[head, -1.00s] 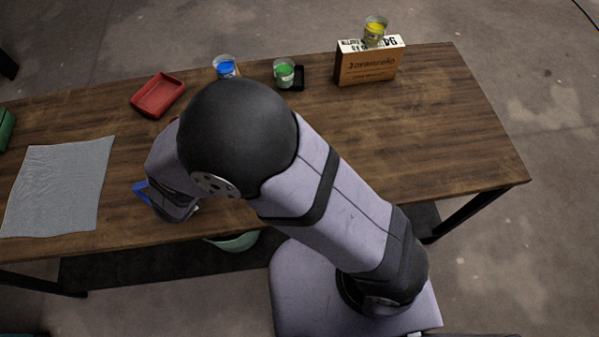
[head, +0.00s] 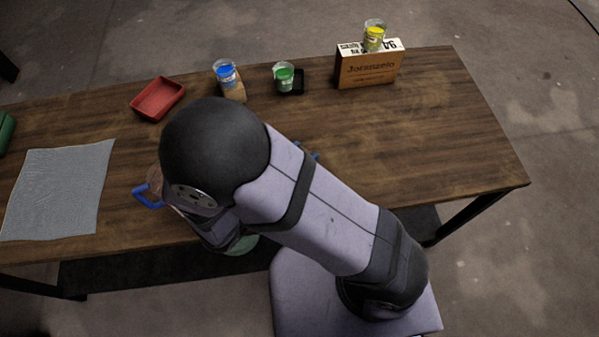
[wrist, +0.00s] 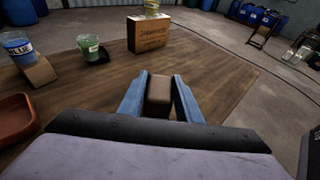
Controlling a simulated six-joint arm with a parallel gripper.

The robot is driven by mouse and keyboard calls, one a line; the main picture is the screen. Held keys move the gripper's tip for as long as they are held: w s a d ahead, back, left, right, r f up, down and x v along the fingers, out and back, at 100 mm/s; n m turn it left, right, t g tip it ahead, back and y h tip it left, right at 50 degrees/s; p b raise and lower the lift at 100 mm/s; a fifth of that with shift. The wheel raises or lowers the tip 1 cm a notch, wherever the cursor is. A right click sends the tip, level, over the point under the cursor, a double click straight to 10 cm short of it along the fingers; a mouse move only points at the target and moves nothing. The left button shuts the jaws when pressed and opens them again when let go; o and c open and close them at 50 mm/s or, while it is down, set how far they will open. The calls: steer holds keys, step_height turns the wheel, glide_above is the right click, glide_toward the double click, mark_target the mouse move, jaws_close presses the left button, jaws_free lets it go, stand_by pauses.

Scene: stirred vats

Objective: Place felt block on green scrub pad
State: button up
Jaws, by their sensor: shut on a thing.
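In the wrist view my gripper (wrist: 160,82) is shut on a brown block, which I take to be the felt block (wrist: 158,92). Its two blue fingers press on either side of the block, which appears held above the wooden table. In the head view my arm hides the block and most of the gripper. I cannot make out the green scrub pad for certain in either view. A dark green thing (head: 6,131) is cut off by the head view's left edge, and I cannot tell what it is.
At the back of the table (head: 450,140) stand a blue vat (head: 226,74), a green vat (head: 284,76) and a yellow vat (head: 374,36) on a cardboard box (head: 368,69). A red tray (head: 157,99), grey cloth (head: 60,190) and blue handle (head: 147,196) lie left. The right side is clear.

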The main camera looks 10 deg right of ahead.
steer(key=shift+f, duration=1.55)
steer(key=shift+f, duration=0.1)
steer(key=shift+f, duration=2)
steer(key=shift+f, duration=0.1)
steer(key=o, duration=1.1)
steer(key=shift+r, duration=0.2)
steer(key=b+v, duration=0.2)
steer(key=v, duration=1)
